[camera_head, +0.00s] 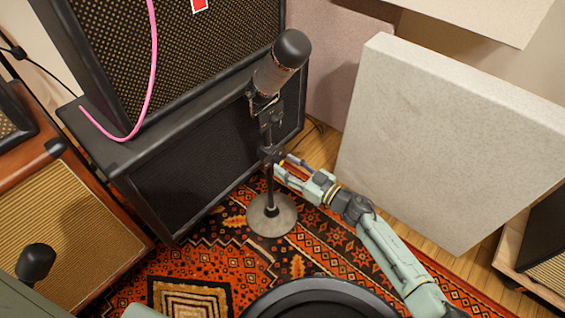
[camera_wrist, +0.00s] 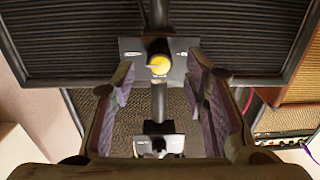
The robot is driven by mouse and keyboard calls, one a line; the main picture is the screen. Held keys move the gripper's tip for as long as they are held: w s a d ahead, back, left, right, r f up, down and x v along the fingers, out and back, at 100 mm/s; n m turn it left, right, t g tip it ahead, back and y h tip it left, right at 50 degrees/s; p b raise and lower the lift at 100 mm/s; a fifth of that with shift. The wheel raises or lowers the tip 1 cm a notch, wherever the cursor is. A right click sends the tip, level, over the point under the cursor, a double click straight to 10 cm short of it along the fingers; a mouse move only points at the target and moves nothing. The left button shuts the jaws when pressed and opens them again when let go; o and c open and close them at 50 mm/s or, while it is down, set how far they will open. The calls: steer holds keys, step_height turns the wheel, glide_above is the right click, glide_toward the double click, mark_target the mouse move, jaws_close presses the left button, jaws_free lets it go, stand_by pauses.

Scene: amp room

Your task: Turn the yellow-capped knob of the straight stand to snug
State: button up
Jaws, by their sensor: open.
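The straight stand (camera_head: 270,192) rises from a round grey base (camera_head: 272,215) on the rug and carries a large dark microphone (camera_head: 280,62). Its yellow-capped knob (camera_wrist: 158,64) shows in the wrist view, in front of a grey plate on the stand's pole. In the head view a bit of yellow (camera_head: 283,163) shows at the stand's clutch, close to my gripper (camera_head: 282,168). In the wrist view my gripper (camera_wrist: 160,88) is open. Its padded fingers are spread left and right, and the knob lies between them, just beyond the tips. I see no contact.
A black amplifier cabinet (camera_head: 205,162) stands behind the stand, with another on top and a pink cable (camera_head: 154,60) hanging down. A pale panel (camera_head: 440,130) leans at the right. A second microphone (camera_head: 36,262) is at lower left. Patterned rug (camera_head: 215,270) lies around the base.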

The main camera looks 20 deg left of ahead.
mark_target(278, 161)
steer(key=shift+x, duration=1.2)
steer(key=shift+c, duration=0.5)
jaws_close()
